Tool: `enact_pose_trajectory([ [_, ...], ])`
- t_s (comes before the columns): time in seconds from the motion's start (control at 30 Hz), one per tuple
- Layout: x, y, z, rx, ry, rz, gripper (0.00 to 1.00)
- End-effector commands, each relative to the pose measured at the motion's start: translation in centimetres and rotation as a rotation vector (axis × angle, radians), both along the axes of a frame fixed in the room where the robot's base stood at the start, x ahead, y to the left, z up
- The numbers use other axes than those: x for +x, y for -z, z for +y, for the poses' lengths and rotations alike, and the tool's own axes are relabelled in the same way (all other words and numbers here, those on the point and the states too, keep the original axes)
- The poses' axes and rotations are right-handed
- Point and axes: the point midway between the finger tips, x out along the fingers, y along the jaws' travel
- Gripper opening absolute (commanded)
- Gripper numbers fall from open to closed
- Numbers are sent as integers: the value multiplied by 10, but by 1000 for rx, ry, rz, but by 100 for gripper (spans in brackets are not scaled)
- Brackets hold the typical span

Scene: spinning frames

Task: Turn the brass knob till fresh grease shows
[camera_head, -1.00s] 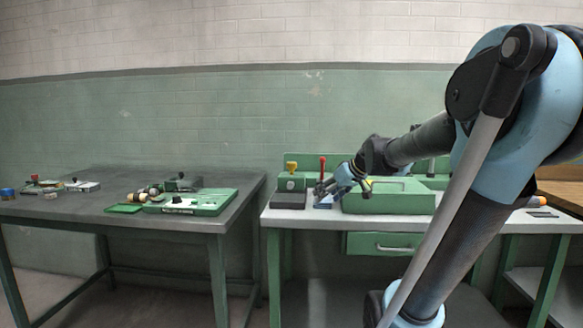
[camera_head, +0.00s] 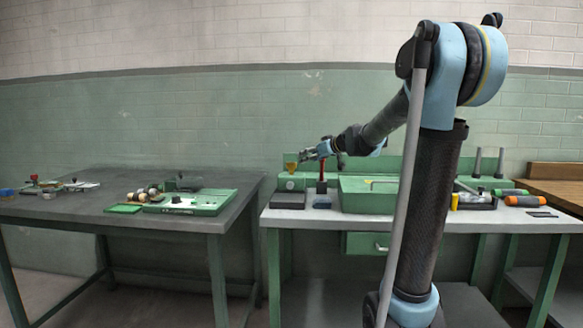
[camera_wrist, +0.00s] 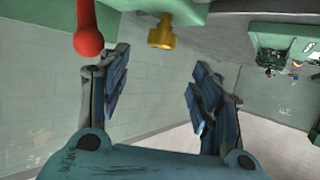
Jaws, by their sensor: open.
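The brass knob (camera_head: 291,166) sits on top of a green block (camera_head: 291,182) at the left end of the right-hand bench. It also shows at the top of the wrist view (camera_wrist: 162,32), beyond the gap between the fingers. My gripper (camera_head: 303,156) is at about knob height or slightly above, just to its right in the head view. In the wrist view my gripper (camera_wrist: 157,72) is open, with its two blue-padded fingers apart and nothing between them. I cannot tell whether any grease shows.
A red-handled lever (camera_head: 322,186) stands close right of the knob; its red ball end (camera_wrist: 88,40) shows near the left finger in the wrist view. A green case (camera_head: 372,197) lies further right. A dark grey table (camera_head: 110,205) stands to the left.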

Motion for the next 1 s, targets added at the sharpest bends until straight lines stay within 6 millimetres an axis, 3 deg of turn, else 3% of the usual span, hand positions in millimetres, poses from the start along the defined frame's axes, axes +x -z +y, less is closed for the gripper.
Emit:
enact_pose_trajectory([
  [0.7,69,40,66,-1,-2,1,59],
  [1.0,85,49,81,0,-1,1,59],
])
